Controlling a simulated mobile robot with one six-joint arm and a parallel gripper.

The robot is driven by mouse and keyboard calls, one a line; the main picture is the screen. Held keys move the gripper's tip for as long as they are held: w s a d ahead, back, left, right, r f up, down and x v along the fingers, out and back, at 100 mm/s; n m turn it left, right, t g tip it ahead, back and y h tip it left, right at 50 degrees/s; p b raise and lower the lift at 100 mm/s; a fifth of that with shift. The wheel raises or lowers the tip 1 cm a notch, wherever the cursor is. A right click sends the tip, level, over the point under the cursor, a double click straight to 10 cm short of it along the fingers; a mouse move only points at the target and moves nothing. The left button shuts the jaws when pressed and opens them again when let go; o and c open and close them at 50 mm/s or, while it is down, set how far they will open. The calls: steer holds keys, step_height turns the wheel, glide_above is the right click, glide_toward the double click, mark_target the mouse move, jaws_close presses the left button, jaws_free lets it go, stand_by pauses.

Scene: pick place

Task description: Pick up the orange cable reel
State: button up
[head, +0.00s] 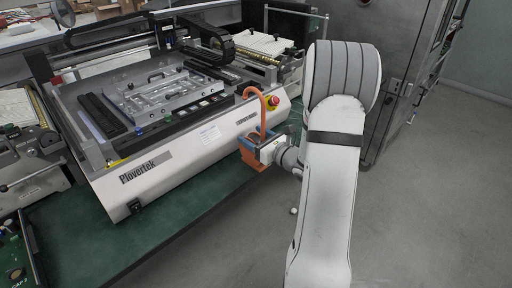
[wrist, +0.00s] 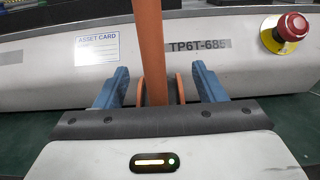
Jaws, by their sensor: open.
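The orange cable reel (head: 256,163) shows in the head view at the front right of the white machine, partly hidden by my gripper (head: 249,142). An orange loop rises above it. In the wrist view, two thin orange discs of the reel (wrist: 180,89) stand between the blue fingers of my gripper (wrist: 161,80), with an orange upright strip in front of the left disc. The fingers are open, one on each side, with gaps showing between them and the discs. The lower part of the reel is hidden by my gripper body.
The white Plovertek machine (head: 190,155) stands close behind the reel, with a red stop button (head: 273,100) at its right corner. The green bench top (head: 160,232) is bare at the front. A grey cabinet (head: 392,50) stands at the right.

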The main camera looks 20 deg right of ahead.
jaws_close()
stand_by(0.5)
steer(key=shift+r, duration=0.15)
